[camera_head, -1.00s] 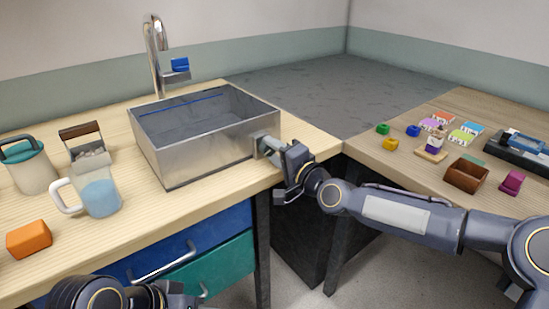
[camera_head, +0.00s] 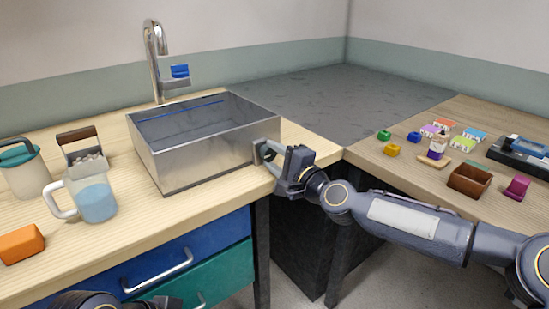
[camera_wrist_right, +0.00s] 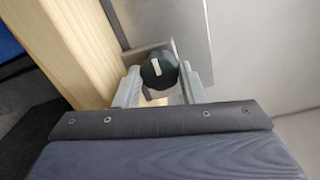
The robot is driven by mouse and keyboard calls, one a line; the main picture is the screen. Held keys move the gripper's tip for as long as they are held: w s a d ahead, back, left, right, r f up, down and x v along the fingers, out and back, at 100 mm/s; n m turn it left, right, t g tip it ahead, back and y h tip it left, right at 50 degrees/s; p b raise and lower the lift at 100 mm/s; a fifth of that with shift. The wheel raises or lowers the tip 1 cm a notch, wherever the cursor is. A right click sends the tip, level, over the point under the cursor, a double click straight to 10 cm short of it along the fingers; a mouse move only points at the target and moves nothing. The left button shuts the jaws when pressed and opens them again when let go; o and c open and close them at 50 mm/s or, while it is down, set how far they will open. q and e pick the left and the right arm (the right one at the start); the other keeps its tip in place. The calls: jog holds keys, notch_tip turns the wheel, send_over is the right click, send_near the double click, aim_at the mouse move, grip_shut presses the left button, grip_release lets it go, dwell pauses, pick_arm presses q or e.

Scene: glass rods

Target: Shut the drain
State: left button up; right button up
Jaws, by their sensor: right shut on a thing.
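The metal sink basin (camera_head: 200,155) stands on the left wooden counter. In the right wrist view a round dark knob (camera_wrist_right: 157,74) with a white mark sits on a small bracket at the basin's outer wall. My right gripper (camera_head: 264,150) is at the basin's right side, its pale fingers on either side of the knob; it also shows in the wrist view (camera_wrist_right: 160,86), shut on the knob. The drain inside the basin cannot be made out. Only part of my left arm and gripper shows at the bottom left edge.
A tap (camera_head: 155,60) with a blue part stands behind the basin. A glass jug (camera_head: 97,203), an orange block (camera_head: 20,244) and other containers stand left of it. Small coloured blocks and a brown box (camera_head: 470,179) lie on the right table.

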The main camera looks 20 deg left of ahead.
jog(key=o, duration=1)
jog(key=shift+f, duration=0.1)
